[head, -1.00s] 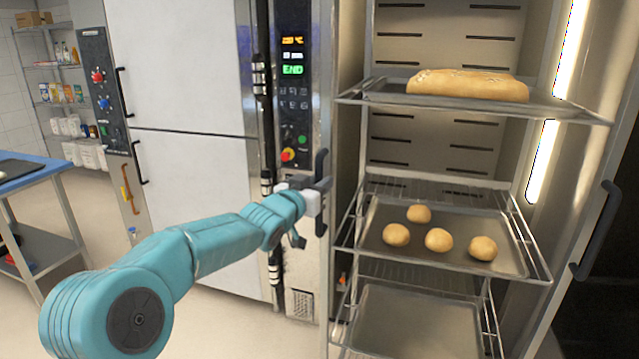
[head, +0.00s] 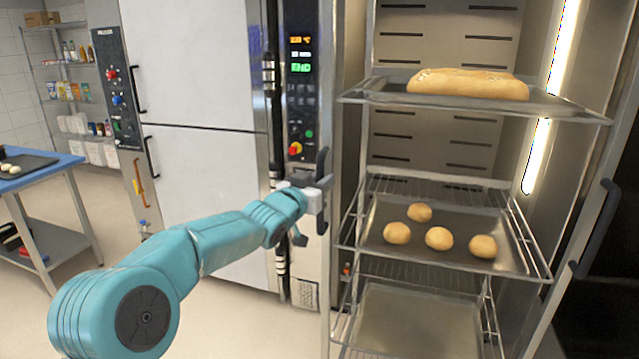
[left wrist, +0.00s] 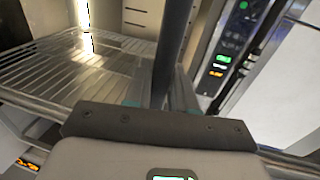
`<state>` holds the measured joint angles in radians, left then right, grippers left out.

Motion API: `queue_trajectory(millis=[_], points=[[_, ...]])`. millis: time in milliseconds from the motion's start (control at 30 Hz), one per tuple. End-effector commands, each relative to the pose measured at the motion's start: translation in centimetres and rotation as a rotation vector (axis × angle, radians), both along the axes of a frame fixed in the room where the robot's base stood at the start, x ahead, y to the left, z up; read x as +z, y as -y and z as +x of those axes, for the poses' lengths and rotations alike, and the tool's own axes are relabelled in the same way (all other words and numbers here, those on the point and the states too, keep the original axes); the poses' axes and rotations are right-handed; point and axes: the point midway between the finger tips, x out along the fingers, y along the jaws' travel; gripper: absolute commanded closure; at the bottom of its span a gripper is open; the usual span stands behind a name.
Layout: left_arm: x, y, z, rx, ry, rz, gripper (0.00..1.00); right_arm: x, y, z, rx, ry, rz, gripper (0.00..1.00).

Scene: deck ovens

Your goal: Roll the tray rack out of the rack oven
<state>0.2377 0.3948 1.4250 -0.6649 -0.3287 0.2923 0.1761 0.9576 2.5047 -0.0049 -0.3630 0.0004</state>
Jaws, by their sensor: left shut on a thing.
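The tray rack (head: 445,265) is a metal frame with wire shelves, standing at the open front of the rack oven (head: 335,60). Its top tray carries a large loaf (head: 467,84); the middle one carries several round rolls (head: 438,238); the lower tray (head: 410,320) looks empty. My left gripper (head: 312,192) is shut on the rack's black left handle (head: 321,162). My right gripper is out of view.
The oven's control panel (head: 300,80) reads END, left of the rack. A white-doored deck oven (head: 195,70) stands further left. A blue-topped table (head: 60,165) stands at far left. Pale floor is free between table and ovens.

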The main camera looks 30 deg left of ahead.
Motion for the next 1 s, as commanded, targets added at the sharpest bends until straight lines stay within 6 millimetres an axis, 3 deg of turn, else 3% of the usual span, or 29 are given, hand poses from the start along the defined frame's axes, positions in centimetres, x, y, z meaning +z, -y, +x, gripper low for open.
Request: queue_trajectory(millis=[333, 367, 400, 767, 867, 1000], points=[[0.2, 0.0, 0.1, 0.000, 0.004, 0.000, 1.00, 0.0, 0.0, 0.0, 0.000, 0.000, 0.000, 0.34], [0.2, 0.0, 0.1, 0.000, 0.004, 0.000, 0.72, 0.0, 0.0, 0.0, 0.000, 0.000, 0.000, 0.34], [0.2, 0.0, 0.1, 0.000, 0.004, 0.000, 0.59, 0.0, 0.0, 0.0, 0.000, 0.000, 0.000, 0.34], [0.0, 0.0, -0.4, 0.000, 0.001, 0.000, 0.58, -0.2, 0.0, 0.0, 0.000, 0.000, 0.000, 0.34], [-0.1, 0.0, -1.7, 0.001, 0.002, 0.001, 0.58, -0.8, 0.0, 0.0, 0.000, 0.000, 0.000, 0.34], [-0.2, 0.1, -4.9, 0.002, 0.004, 0.000, 0.58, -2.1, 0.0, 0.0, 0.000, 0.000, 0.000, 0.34]])
